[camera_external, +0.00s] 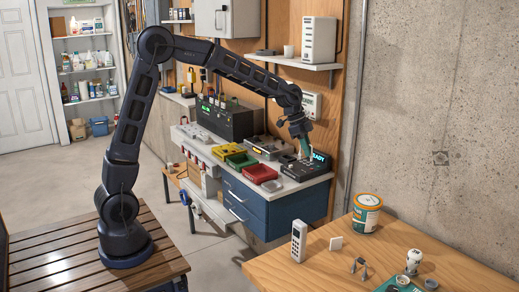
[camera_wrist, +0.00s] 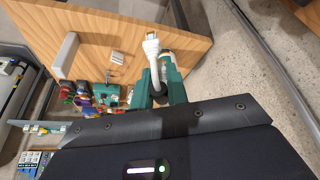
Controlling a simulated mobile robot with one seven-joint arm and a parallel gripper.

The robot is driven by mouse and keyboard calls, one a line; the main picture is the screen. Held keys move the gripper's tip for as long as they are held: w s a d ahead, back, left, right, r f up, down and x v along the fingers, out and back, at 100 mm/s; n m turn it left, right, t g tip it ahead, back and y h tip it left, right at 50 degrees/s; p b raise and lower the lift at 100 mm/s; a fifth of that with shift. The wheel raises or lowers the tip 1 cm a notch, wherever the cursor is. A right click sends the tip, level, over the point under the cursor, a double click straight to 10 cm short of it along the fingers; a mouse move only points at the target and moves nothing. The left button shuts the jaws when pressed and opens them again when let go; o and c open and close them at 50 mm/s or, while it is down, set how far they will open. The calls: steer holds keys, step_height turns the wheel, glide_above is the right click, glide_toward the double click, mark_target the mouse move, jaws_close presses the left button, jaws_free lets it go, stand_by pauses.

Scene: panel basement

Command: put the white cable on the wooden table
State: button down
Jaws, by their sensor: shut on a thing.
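The white cable (camera_wrist: 151,46) shows in the wrist view with its plug end pointing up in the picture. My gripper (camera_wrist: 158,84) has teal fingers and is shut on the cable; the grip itself is partly hidden. In the external view my gripper (camera_external: 303,147) hangs over the blue-drawered bench, beside the black device with the lit display. The cable is too small to make out clearly there. The wooden table (camera_external: 285,268) is at the front right, apart from my gripper. Its light top also shows in the wrist view (camera_wrist: 95,28), beyond the fingers.
The bench holds a red tray (camera_external: 260,173) and other trays. A concrete wall (camera_external: 430,120) bounds the right.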

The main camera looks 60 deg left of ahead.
steer(key=s+d+f+m+g, duration=0.1)
steer(key=s+d+f+m, duration=0.15)
steer(key=s+d, duration=1.2)
steer(key=s+d+f+m+g, duration=0.1)
steer(key=s+d+m, duration=0.3)
steer(key=s+d, duration=1.05)
steer(key=shift+n, duration=0.25)
step_height(320, 180, down, 20)
steer(key=shift+d+r, duration=0.15)
steer(key=shift+r, duration=0.05)
steer(key=shift+f, duration=0.1)
steer(key=c, duration=1.4)
jaws_free()
